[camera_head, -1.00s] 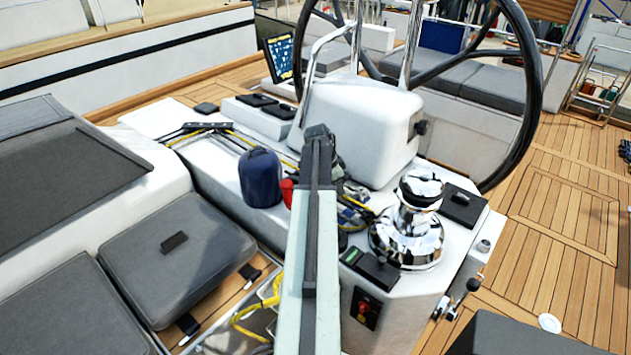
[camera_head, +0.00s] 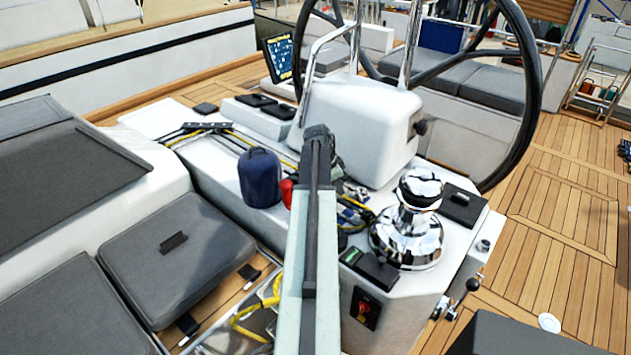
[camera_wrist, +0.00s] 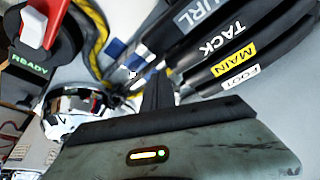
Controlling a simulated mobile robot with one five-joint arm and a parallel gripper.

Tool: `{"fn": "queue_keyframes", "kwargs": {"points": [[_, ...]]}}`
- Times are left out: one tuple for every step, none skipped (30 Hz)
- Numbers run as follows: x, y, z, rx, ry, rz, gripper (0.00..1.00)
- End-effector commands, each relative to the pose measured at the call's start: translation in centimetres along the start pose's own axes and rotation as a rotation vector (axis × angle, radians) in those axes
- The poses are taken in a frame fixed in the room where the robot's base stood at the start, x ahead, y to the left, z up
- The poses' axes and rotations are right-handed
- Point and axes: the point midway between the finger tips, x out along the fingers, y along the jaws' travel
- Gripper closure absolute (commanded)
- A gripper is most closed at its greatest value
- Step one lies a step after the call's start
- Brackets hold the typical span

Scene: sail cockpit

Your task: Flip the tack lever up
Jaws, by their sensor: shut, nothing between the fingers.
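The tack lever (camera_wrist: 220,38) is a black handle marked TACK in white, at the upper right of the wrist view. It lies in a row between the lever marked "URL", its first letter cut off, (camera_wrist: 203,12) and the yellow-labelled MAIN lever (camera_wrist: 234,60). The FOOT lever (camera_wrist: 240,77) lies beyond MAIN. My gripper (camera_wrist: 158,84) is shut and empty, its dark fingers pointing at the lever bases, left of the handles. I cannot tell whether it touches any lever. In the head view my arm hides most of the lever bank.
A red handle (camera_wrist: 54,20) stands by a READY label. In the head view, a blue-covered winch (camera_head: 260,178), a chrome winch (camera_head: 408,225) and a white pedestal (camera_head: 355,125) crowd around my arm. Yellow-and-black ropes (camera_wrist: 92,45) run beside the levers. Open teak deck (camera_head: 550,210) lies right.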

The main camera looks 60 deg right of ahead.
Motion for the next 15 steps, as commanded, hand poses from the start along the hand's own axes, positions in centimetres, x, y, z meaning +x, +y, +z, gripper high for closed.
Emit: {"fn": "queue_keyframes", "kwargs": {"points": [[0.0, 0.0, 0.0, 0.0, 0.0, 0.0, 1.0], [0.0, 0.0, 0.0, 0.0, 0.0, 0.0, 1.0], [0.0, 0.0, 0.0, 0.0, 0.0, 0.0, 1.0], [0.0, 0.0, 0.0, 0.0, 0.0, 0.0, 1.0], [0.0, 0.0, 0.0, 0.0, 0.0, 0.0, 1.0], [0.1, 0.0, 0.1, -0.001, 0.0, 0.0, 1.0], [0.1, 0.0, 0.1, -0.001, 0.0, 0.0, 1.0], [0.2, 0.0, 0.1, -0.001, 0.0, 0.0, 1.0], [0.3, 0.0, 0.2, -0.001, 0.0, 0.0, 1.0], [0.5, 0.0, 0.2, -0.001, 0.0, 0.0, 1.0], [0.6, 0.0, 0.3, -0.001, 0.0, 0.0, 1.0], [0.7, 0.0, 0.3, -0.001, 0.0, 0.0, 1.0], [0.8, 0.0, 0.4, -0.001, 0.0, 0.0, 1.0], [0.9, 0.0, 0.4, -0.001, 0.0, 0.0, 1.0], [1.1, 0.0, 0.5, -0.001, 0.0, 0.0, 1.0]]}}
